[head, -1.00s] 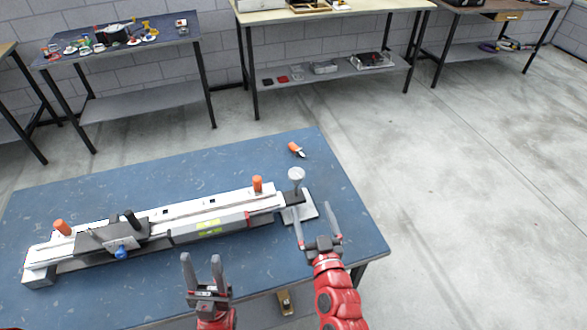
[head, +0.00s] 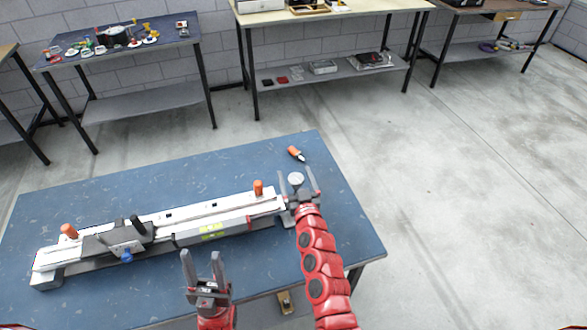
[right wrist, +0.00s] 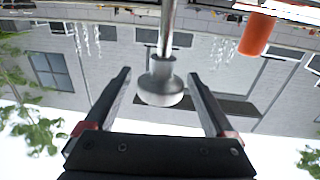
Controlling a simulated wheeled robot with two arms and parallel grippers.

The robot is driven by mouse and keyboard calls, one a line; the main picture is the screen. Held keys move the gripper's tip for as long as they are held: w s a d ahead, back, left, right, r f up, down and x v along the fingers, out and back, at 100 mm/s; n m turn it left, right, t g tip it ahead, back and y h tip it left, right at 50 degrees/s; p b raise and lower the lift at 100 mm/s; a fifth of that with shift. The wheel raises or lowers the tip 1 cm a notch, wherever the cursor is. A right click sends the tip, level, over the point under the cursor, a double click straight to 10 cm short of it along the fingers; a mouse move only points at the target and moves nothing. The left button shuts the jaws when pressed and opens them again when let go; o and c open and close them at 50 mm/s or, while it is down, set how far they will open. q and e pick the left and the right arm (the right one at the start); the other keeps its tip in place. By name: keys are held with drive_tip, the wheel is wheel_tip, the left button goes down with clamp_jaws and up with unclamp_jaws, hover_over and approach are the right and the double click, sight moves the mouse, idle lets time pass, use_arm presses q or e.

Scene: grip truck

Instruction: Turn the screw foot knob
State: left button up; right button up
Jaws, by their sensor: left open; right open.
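The screw foot knob (head: 296,179) is a pale round disc on a metal stem at the right end of the long white and grey grip truck (head: 165,222) on the blue table. My right gripper (head: 298,185) is open around the knob, with one finger on each side. In the right wrist view the knob (right wrist: 162,88) hangs between the two spread fingers, with a gap on both sides. My left gripper (head: 203,268) is open and empty, in front of the truck near the table's front edge.
An orange-handled tool (head: 296,153) lies on the blue table (head: 190,180) behind the knob. Orange posts (head: 258,187) stand on the truck. Other workbenches stand along the back wall. The floor to the right is clear.

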drive_tip(key=shift+w+a, duration=0.2)
drive_tip(key=shift+w, duration=0.9)
drive_tip(key=shift+c, duration=0.3)
